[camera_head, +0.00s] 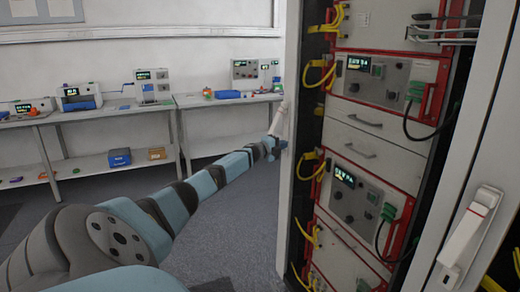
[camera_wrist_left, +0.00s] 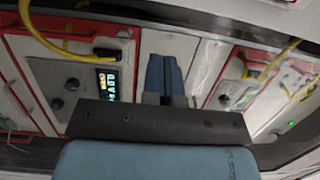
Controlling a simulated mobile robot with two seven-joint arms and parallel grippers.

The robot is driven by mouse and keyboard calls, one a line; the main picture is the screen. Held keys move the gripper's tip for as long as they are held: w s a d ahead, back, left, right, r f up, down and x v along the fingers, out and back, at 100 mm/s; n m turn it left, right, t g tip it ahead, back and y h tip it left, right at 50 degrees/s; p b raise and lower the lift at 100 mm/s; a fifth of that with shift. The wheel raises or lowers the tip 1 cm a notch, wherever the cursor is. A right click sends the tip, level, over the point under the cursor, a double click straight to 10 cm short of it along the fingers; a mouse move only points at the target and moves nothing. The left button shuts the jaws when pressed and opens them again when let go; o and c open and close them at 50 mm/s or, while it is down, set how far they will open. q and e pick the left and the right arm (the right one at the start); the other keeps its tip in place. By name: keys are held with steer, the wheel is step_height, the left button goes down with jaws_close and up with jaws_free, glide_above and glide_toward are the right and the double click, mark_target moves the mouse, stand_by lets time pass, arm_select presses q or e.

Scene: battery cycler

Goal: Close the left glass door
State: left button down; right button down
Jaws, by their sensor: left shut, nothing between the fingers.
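The left glass door shows in the head view as a tall, narrow white frame (camera_head: 290,190), seen at a steep angle and standing open. Its pale handle (camera_head: 280,118) sticks out on the frame's left side. My left arm reaches in from the lower left, and my left gripper (camera_head: 273,146) is at the door's outer side, just below the handle. I cannot tell whether it touches the frame. In the left wrist view the blue fingers (camera_wrist_left: 164,77) are together and empty, with cabinet instruments behind them. My right gripper is not in view.
The cabinet holds red-framed instruments (camera_head: 372,78) with yellow and black cables. A second white door frame with a handle (camera_head: 470,228) stands close at the right. A bench (camera_head: 110,112) with devices runs along the back wall. The grey floor (camera_head: 225,225) left of the door is clear.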

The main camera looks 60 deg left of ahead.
arm_select(q)
steer(key=s+a+f, duration=0.1)
steer(key=s, duration=0.7)
steer(key=shift+a, duration=0.15)
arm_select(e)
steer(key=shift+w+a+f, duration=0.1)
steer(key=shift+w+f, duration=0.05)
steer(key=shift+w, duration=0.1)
